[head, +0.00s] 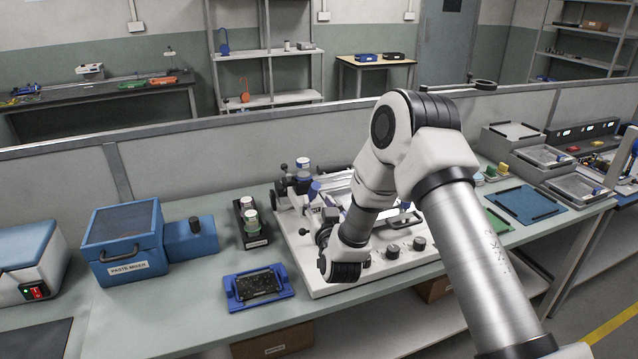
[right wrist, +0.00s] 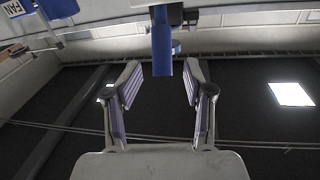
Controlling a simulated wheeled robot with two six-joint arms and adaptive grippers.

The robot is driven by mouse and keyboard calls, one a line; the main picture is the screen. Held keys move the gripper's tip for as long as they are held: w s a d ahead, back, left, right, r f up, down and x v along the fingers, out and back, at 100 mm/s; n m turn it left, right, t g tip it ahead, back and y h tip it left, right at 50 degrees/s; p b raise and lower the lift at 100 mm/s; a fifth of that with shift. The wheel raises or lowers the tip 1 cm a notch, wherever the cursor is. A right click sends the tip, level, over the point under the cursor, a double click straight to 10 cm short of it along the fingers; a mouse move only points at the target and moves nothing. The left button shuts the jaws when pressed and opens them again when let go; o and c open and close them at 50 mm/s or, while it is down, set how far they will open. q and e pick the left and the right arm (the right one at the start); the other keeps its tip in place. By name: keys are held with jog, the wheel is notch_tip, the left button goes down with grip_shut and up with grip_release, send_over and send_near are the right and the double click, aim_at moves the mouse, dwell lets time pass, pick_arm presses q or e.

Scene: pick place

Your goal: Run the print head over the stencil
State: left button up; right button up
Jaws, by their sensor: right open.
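The stencil printer (head: 290,226) stands on the bench with a silver stencil frame (head: 338,184) on top, partly hidden behind my right arm. The print head is at its left side, with a blue upright handle (head: 314,190). My right gripper (head: 320,208) is close to this handle, small and partly hidden by my wrist in the head view. In the right wrist view the two fingers (right wrist: 162,82) are apart, and a blue handle (right wrist: 163,52) shows in line with the gap between their tips. The fingers do not visibly press on it. My left gripper is out of view.
Jars in a black holder (head: 250,222) and a blue paste mixer (head: 126,242) stand to the left. A blue mat (head: 525,204) and trays (head: 575,188) lie right. A low partition (head: 230,146) runs behind.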

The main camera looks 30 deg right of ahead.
aim_at(316, 193)
jog(key=shift+w+d+r+p, duration=0.15)
jog(key=shift+w+r+p, duration=0.15)
jog(key=shift+w, duration=0.3)
jog(key=shift+w+d+r+p, duration=0.15)
jog(key=shift+w+r, duration=0.1)
jog(key=shift+w, duration=0.35)
jog(key=w, duration=0.1)
jog(key=w+d, duration=0.1)
jog(key=w+f, duration=0.1)
jog(key=shift+w+d, duration=0.2)
jog(key=shift+d, duration=0.2)
jog(key=shift+a, duration=0.1)
jog(key=shift+s+r, duration=0.15)
jog(key=shift+c, duration=1.1)
grip_shut()
